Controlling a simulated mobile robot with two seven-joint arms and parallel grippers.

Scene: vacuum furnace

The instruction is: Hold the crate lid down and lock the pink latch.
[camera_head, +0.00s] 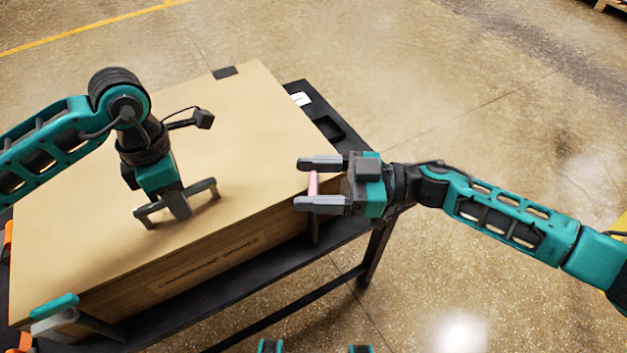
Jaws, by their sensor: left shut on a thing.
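The wooden crate (185,280) stands on a black table with its flat tan lid (110,220) lying on top. My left gripper (181,207) is over the middle of the lid, shut on a dark grey bar handle (207,188). The pink latch (313,183) is at the crate's right front corner. My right gripper (320,184) is open, with one finger on the far side and one on the near side of the pink latch. The gap between the latch and the fingers shows; the latch's lower part is partly hidden by the near finger.
A teal latch (55,307) is at the crate's near left corner. The black table (345,229) extends past the crate, with a dark tray (328,127) and a white item (301,99) behind. Orange parts show at the left edge. Floor right of the table is clear.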

